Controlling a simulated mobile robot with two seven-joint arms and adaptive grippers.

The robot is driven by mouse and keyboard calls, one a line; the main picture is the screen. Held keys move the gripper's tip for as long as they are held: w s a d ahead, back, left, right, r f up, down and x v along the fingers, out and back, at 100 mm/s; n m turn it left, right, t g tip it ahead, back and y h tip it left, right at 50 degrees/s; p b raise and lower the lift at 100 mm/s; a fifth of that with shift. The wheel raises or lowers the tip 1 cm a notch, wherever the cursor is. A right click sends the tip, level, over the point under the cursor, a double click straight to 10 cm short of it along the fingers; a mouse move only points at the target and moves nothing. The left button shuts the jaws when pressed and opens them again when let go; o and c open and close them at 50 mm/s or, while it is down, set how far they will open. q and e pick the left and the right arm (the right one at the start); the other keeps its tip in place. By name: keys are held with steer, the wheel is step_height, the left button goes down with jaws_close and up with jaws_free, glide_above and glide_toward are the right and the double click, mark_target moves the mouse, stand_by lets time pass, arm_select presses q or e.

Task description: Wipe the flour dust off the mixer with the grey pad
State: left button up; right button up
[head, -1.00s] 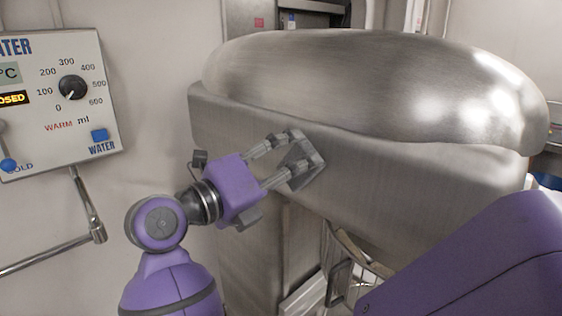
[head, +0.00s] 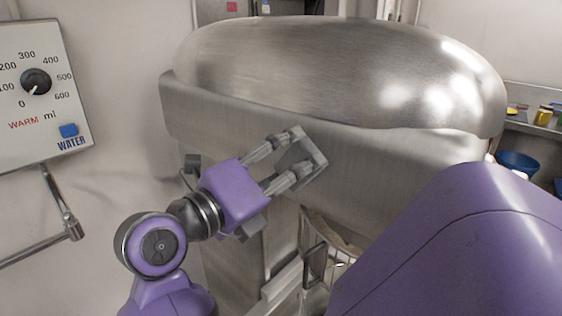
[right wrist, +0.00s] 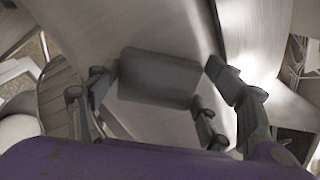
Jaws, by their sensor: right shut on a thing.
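The mixer (head: 340,70) is a large brushed-steel body with a rounded dome over a flat-sided band, filling the middle of the head view. My right gripper (head: 292,156) is shut on the grey pad (head: 312,163), in front of the band's left half. In the right wrist view the dark grey pad (right wrist: 158,78) sits between the fingers of my right gripper (right wrist: 160,82), close to a steel surface. I cannot tell whether the pad touches the mixer. Pale patches show on the dome, but I cannot tell flour from reflections. My left gripper is not in view.
A water panel (head: 40,85) with a dial hangs on the left wall, with a metal pipe (head: 58,205) below it. A wire guard (head: 316,250) is under the mixer band.

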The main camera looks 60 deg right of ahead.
mark_target(258, 141)
steer(key=shift+w, duration=0.1)
steer(key=shift+w+d+p, duration=0.2)
steer(key=shift+w, duration=1.55)
steer(key=shift+w+d+p, duration=0.2)
steer(key=shift+w+d, duration=0.05)
steer(key=shift+w, duration=1.55)
steer(key=shift+w+d+p, duration=0.2)
steer(key=shift+w, duration=1.55)
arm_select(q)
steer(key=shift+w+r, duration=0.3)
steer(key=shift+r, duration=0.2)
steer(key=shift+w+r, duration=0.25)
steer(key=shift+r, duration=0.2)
arm_select(e)
steer(key=shift+a, duration=0.15)
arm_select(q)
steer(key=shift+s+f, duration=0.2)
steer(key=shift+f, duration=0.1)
arm_select(e)
steer(key=shift+w+a, duration=0.2)
steer(key=shift+a, duration=1.25)
steer(key=shift+w+a, duration=0.15)
steer(key=shift+a, duration=1.25)
arm_select(q)
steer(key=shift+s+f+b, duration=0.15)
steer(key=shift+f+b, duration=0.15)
steer(key=shift+b, duration=0.1)
arm_select(e)
steer(key=shift+w+a, duration=0.15)
steer(key=shift+a, duration=1.3)
